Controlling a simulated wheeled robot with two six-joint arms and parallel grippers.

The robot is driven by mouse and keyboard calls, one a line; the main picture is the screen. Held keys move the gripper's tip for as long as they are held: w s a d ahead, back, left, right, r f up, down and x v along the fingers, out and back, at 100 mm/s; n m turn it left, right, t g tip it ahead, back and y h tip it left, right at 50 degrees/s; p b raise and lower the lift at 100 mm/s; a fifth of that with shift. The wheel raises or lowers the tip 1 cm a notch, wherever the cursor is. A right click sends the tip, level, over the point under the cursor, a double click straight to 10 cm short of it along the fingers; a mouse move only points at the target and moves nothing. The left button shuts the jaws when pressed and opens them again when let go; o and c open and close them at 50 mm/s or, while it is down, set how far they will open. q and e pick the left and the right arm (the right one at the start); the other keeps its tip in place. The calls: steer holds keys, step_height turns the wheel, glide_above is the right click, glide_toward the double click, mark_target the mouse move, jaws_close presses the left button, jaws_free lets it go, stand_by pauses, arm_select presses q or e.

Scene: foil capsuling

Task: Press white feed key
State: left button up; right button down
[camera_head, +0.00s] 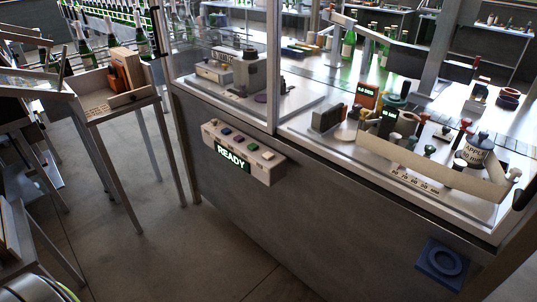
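A beige control box (272,172) is fixed to the front of the grey machine bench, just below its top edge. Its lit display (232,159) reads READY in pale green letters. A row of several small keys runs along its sloped top. The pale, whitish key (267,156) is at the right end of the row. A dark blue key (226,131) and a dark green-grey key (252,147) are to its left. The key labels are too small to read. Nothing touches the keys. Neither of my grippers shows in this view.
A blue pad with a ring (441,262) is at the lower right. A small side table (100,107) stands left. The floor (150,255) before the box is clear.

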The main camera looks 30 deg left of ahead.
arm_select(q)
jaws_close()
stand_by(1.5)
